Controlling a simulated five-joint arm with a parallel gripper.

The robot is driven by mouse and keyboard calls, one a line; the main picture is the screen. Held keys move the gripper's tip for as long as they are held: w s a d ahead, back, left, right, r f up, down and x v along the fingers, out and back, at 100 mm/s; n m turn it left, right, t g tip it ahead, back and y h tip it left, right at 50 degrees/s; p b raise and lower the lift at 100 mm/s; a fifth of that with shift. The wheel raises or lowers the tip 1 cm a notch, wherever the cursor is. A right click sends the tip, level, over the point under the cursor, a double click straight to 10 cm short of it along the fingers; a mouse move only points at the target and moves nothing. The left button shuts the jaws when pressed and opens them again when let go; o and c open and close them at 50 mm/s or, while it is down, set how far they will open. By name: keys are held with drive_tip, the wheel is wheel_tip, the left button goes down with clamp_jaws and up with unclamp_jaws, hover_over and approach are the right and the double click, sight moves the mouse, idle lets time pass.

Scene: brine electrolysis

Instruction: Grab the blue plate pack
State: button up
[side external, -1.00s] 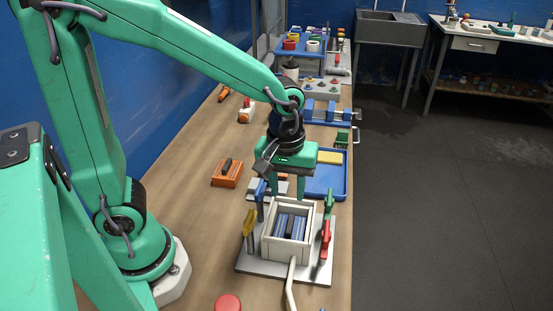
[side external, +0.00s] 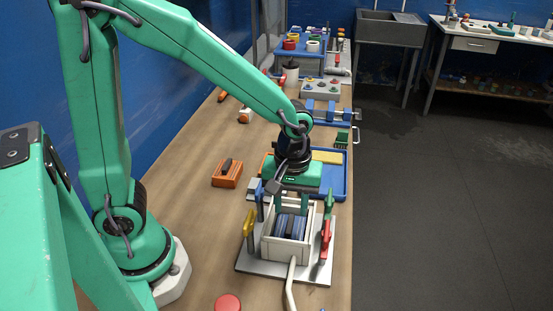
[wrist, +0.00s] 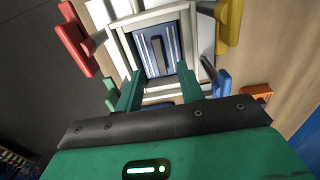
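The blue plate pack (side external: 290,227) sits inside an open pale box (side external: 266,246) on a grey base plate. In the wrist view the pack (wrist: 143,53) shows blue and white stripes and a dark upright bar in its middle. My gripper (side external: 292,208) is over the far side of the box, its fingers pointing down. In the wrist view its two green fingers (wrist: 160,70) are apart, with nothing held between them. The fingertips appear near the box's rim; I cannot tell whether they reach below it.
Yellow (side external: 248,229), blue (side external: 259,200), green (side external: 329,203) and red (side external: 325,238) handled clamps stand around the box. A white hose (side external: 291,288) leaves its front. A blue tray (side external: 338,185) lies behind, an orange block (side external: 226,176) to the left. A red button (side external: 228,303) is in front.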

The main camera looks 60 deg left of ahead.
sight(290, 223)
drive_tip(key=shift+f, duration=2.6)
drive_tip(key=shift+c, duration=0.2)
clamp_jaws()
